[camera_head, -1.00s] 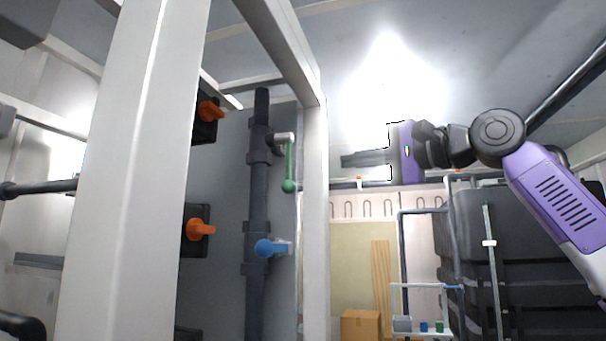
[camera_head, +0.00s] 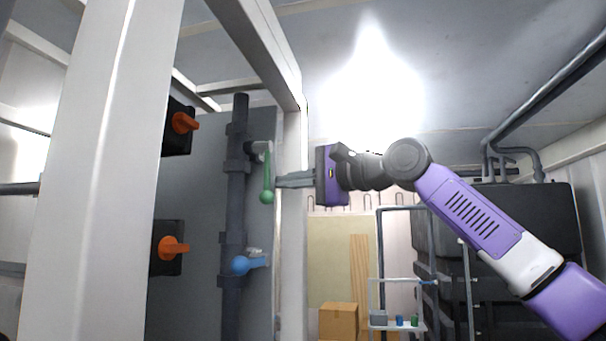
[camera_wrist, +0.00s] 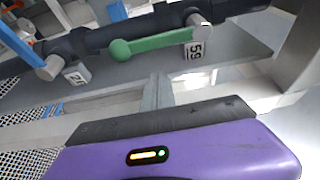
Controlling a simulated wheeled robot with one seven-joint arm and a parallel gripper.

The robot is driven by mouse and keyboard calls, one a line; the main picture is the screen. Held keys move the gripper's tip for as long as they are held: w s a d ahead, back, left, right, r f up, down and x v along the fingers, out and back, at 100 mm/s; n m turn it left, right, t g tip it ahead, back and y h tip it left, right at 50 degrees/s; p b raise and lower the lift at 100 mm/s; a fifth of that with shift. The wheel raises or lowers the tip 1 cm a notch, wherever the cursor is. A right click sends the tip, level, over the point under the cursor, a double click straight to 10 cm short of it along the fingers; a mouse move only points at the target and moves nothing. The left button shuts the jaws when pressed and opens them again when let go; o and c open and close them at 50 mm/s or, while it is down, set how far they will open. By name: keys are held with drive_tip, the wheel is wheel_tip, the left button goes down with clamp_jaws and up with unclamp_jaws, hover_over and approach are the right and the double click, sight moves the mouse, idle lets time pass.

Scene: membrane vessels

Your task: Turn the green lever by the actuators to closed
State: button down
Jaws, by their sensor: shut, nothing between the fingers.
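The green lever (camera_head: 267,178) hangs down from its valve on the dark vertical pipe, with its round knob at the lower end. It also shows in the wrist view (camera_wrist: 155,44), beside a tag reading 59. My gripper (camera_head: 279,181) is shut and empty. Its fingertips are just right of the lever in the head view, by the white frame post; whether they touch the lever I cannot tell. In the wrist view the fingers (camera_wrist: 158,80) point toward the lever with a small gap showing. The orange-handled actuators (camera_head: 172,247) are on the left.
A blue lever (camera_head: 245,264) sits lower on the same pipe (camera_head: 235,210), pointing sideways. The white frame post (camera_head: 293,240) stands close to my fingers, and a wider white post (camera_head: 90,180) stands at the left. A cardboard box (camera_head: 338,320) is in the background.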

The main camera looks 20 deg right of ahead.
sight(267, 172)
drive_tip(key=shift+s+a, duration=0.5)
drive_tip(key=shift+s, duration=0.2)
drive_tip(key=shift+s+a, duration=0.5)
drive_tip(key=shift+s, duration=0.2)
drive_tip(key=shift+f+m, duration=0.15)
drive_tip(key=shift+m, duration=0.15)
drive_tip(key=shift+s+a+b, duration=0.15)
drive_tip(key=shift+s+b, duration=0.05)
drive_tip(key=shift+b, duration=0.25)
